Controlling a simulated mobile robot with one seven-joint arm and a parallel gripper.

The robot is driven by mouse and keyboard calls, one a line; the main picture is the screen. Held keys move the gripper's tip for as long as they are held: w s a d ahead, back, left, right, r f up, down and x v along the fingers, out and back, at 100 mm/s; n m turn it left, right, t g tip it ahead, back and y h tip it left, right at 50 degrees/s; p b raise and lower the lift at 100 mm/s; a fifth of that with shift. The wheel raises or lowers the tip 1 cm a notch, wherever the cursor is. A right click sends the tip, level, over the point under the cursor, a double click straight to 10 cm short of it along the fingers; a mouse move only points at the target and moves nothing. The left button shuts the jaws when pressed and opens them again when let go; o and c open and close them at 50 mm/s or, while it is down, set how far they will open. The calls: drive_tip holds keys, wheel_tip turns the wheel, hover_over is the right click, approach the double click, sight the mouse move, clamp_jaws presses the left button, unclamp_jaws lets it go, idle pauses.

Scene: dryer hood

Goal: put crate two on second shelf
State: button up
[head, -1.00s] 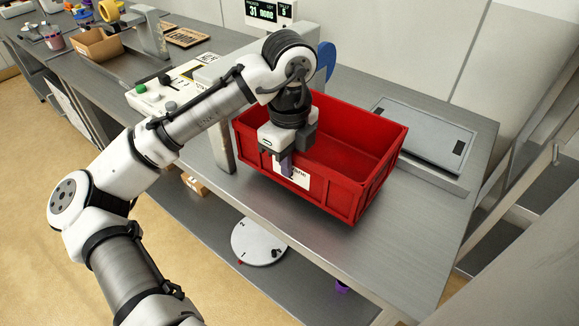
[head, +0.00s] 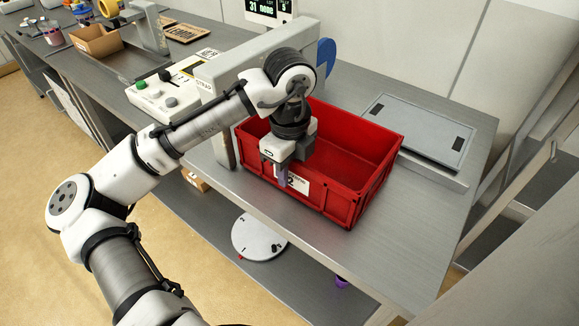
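The red crate (head: 352,205) is on or just above the steel bench; I cannot tell whether its base touches. Its near wall has a white label (head: 299,186) that reads "2", partly hidden by a finger. The crate looks empty inside. My gripper (head: 282,168) points down at the left part of the crate's near wall, one finger outside beside the label, the other hidden behind the wall. It appears shut on this wall. A grey metal frame with slanted rails (head: 535,165) stands at the right edge; its shelves are not clear.
A grey strapping machine (head: 222,75) with a blue wheel (head: 326,58) stands close behind and left of the crate. A flat grey panel (head: 420,130) lies at right. A control box (head: 160,97) is at left. Bare bench (head: 415,235) lies right of the crate.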

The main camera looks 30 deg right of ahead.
drive_tip(key=shift+r, duration=0.15)
wheel_tip(320, 180, up, 12)
drive_tip(key=shift+r+b, duration=0.1)
drive_tip(key=shift+b, duration=0.4)
